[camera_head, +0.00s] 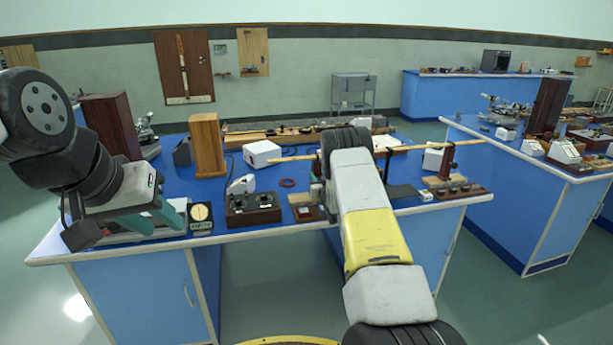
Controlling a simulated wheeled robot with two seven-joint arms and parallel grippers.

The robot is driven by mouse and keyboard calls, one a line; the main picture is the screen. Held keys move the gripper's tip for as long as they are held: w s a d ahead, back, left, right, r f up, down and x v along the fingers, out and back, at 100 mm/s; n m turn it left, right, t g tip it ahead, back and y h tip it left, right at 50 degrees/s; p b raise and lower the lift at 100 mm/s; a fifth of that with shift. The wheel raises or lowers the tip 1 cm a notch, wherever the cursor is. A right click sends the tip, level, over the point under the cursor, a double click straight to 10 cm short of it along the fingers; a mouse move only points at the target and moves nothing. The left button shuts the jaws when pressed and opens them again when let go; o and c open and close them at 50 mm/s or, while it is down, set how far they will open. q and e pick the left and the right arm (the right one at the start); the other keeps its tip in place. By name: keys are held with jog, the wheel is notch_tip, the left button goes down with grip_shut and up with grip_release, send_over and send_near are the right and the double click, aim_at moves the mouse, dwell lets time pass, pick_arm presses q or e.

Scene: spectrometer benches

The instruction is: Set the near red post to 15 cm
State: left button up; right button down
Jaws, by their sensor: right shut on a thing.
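My right arm reaches over the front bench, and its wrist covers most of the right gripper (320,189). The gripper is shut at a small wooden-based stand (306,213) near the bench's front edge; the near red post it holds is mostly hidden. Another dark red post (447,160) stands upright to the right on a wooden base (457,188). A long pale wooden rod (470,142) runs across at post height, passing behind my right wrist. No height reading is legible.
A dark box with knobs (252,209), a yellow-faced meter (200,217), a white box (262,153) and a red ring (287,183) lie left of my right wrist. A wooden block (207,146) stands behind. Another blue bench (520,190) is at right, with floor between.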

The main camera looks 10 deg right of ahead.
dwell(0.8)
jog(key=a, duration=0.4)
jog(key=shift+s, duration=0.15)
jog(key=c, duration=1.2)
grip_release()
jog(key=shift+c, duration=0.2)
jog(key=s, duration=0.7)
jog(key=shift+s+d, duration=0.2)
jog(key=shift+s, duration=0.15)
